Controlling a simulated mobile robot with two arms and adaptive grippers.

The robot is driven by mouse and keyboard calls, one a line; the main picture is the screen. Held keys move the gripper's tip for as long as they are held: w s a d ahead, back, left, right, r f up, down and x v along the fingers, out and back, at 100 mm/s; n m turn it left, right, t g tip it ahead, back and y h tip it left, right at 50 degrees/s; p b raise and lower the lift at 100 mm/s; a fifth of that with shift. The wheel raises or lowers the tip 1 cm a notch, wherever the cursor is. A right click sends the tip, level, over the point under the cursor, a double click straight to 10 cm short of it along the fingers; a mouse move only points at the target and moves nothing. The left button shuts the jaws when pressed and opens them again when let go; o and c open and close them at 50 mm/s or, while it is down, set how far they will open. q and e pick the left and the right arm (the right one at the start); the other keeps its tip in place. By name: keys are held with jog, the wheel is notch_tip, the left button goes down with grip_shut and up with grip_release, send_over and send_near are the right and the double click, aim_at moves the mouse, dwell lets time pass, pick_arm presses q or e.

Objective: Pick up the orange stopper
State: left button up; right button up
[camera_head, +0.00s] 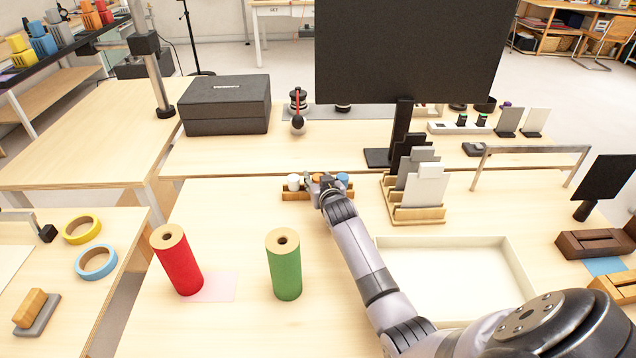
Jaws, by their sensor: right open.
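A small wooden rack (293,196) stands near the back edge of the front table. It holds a white stopper (294,181) at the left and a blue stopper (343,178) at the right. The orange stopper (317,176) is between them, mostly hidden by my right gripper. My right gripper (322,180) is at the rack, right over the orange stopper in this view. It is open; its fingers are small and partly hidden, and I cannot tell whether they touch the stopper. My left gripper is not in view.
A red roll (178,262) and a green roll (284,266) stand left of my right arm. A white tray (510,250) lies right of it. A card holder (418,213) and a black monitor (408,55) stand right of and behind the rack.

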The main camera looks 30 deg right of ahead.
jog(key=c, duration=0.8)
